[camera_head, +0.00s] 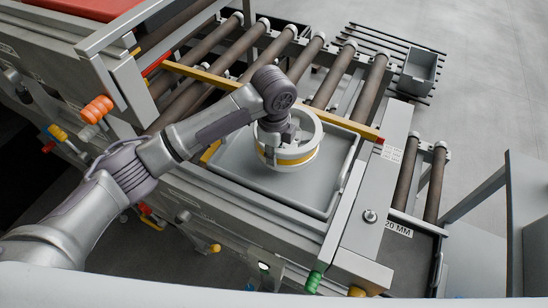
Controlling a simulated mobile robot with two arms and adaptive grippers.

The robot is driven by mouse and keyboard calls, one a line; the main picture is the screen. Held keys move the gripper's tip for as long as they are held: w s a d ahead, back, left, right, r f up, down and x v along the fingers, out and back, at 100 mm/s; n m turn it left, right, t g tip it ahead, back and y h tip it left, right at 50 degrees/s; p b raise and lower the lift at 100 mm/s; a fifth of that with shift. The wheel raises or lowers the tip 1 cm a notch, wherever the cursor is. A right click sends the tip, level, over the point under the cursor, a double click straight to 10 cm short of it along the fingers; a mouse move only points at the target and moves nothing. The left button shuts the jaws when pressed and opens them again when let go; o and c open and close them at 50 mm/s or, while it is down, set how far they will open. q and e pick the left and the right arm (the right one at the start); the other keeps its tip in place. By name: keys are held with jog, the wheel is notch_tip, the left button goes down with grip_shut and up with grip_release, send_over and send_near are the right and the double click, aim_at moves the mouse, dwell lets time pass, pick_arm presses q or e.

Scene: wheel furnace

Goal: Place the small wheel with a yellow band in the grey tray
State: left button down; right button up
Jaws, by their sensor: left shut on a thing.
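The small wheel with a yellow band (292,158) is a white ring at the grey tray (262,194), over its upper part. My left gripper (272,150) points down at the left side of the wheel's rim and is shut on it. The wheel looks level. I cannot tell whether its underside touches the tray floor or hangs just above it. The wheel and my left arm hide part of the tray's upper left. My right gripper is not in view.
The tray lies on a roller conveyor with brown rollers (331,78). A yellow bar (218,80) crosses just behind it. A grey bin (417,72) stands at the upper right. Metal side rails and a flat plate (374,190) border the tray. The tray's lower part is bare.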

pick_arm(q)
notch_tip(320, 180, down, 3)
jog(key=shift+f+p, duration=0.2)
jog(key=shift+p, duration=0.55)
jog(key=shift+f, duration=0.25)
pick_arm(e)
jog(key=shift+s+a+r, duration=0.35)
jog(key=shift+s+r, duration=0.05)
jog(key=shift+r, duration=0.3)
pick_arm(q)
jog(key=shift+f, duration=0.1)
jog(key=c, duration=1)
grip_release()
jog(key=shift+s+f, duration=0.1)
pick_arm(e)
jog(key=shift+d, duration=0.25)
pick_arm(q)
jog(key=shift+r, duration=0.4)
notch_tip(320, 180, up, 12)
jog(key=shift+s+a+f+b, duration=0.1)
jog(key=shift+f+b, duration=0.1)
jog(key=shift+b, duration=1.05)
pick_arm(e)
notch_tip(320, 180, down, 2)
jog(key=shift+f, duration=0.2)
